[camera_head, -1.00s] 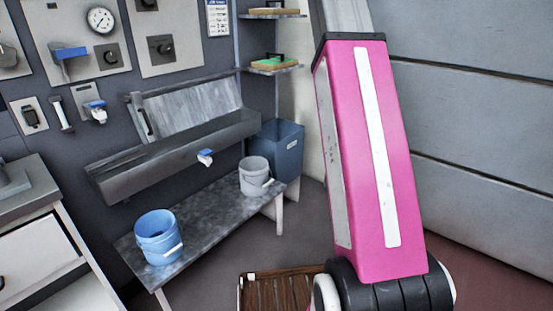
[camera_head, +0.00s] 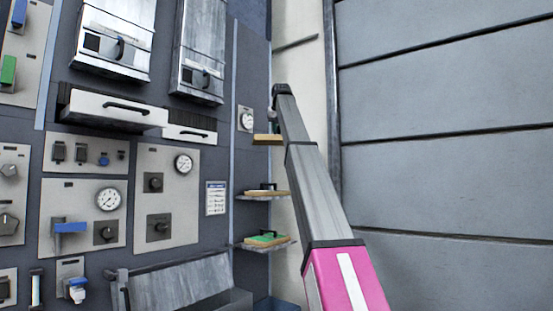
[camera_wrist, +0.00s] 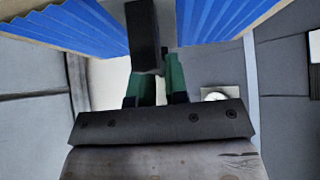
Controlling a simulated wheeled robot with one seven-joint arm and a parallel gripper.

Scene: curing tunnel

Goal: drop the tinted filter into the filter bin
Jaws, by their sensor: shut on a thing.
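My gripper (camera_wrist: 155,75) is shut on the black handle of a filter with blue pleats (camera_wrist: 75,27) and a pale wooden frame. In the wrist view the filter spans the top, with the handle and the green finger pads in front of it. In the head view my arm reaches up, and a tan slab (camera_head: 267,140), seemingly this filter edge-on, shows below its end by the wall. I cannot tell whether a shelf is under it. A dark blue edge (camera_head: 286,304) at the bottom seems to be the bin's; the rest is cut off.
Two shelves stand below the slab, one with a tan framed piece (camera_head: 266,193), the lower with a green filter (camera_head: 267,239). A gauge (camera_head: 246,119) is on the wall to the left. A grey panelled wall (camera_head: 450,130) is at right. A metal trough (camera_head: 180,285) is low left.

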